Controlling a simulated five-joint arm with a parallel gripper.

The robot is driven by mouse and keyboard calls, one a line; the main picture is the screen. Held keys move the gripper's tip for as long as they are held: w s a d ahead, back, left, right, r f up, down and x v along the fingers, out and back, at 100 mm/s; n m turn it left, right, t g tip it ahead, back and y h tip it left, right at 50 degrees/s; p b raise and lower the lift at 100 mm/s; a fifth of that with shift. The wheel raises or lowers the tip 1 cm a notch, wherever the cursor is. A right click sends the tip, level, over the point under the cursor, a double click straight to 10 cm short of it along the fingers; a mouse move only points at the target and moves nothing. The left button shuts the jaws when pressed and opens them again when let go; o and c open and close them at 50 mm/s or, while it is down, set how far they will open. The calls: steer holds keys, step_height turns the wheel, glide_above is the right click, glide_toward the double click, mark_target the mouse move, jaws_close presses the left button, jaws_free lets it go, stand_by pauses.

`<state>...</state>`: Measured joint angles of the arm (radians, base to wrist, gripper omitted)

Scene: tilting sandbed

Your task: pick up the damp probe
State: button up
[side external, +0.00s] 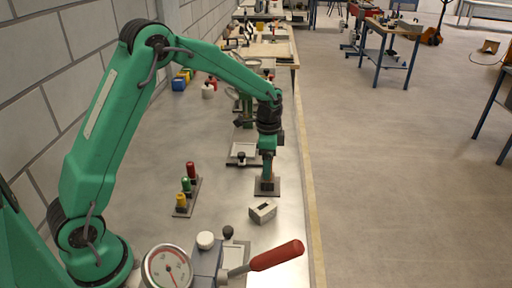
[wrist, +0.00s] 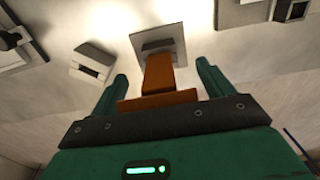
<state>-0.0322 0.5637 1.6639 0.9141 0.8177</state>
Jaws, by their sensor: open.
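My gripper (side external: 267,172) points down over a square dark plate (side external: 267,190) near the bench's front edge. In the wrist view my gripper (wrist: 162,72) is open, its green fingers wide apart. Between them is an orange post (wrist: 158,72) with a wider orange bar, in line with a grey square plate (wrist: 160,40). The fingers do not touch the post. A small white box (side external: 262,211) with a dark window lies close by; it also shows in the wrist view (wrist: 90,65). I cannot tell for sure which of these is the damp probe.
A strip with red, green and yellow knobs (side external: 186,190) stands left of my gripper. A dial gauge (side external: 167,268) and a red-handled lever (side external: 275,256) are in front. A tray (side external: 242,155) lies behind. Bare bench lies between the knobs and the white box.

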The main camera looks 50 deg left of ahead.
steer(key=shift+c, duration=0.4)
steer(key=c, duration=0.9)
steer(key=shift+c, duration=0.2)
steer(key=shift+r, duration=0.15)
steer(key=shift+r, duration=0.5)
step_height(320, 180, up, 3)
steer(key=shift+r, duration=0.1)
steer(key=s+d+r, duration=0.5)
steer(key=d+r, duration=0.1)
steer(key=d, duration=0.4)
steer(key=shift+s+r, duration=0.3)
steer(key=shift+s, duration=0.05)
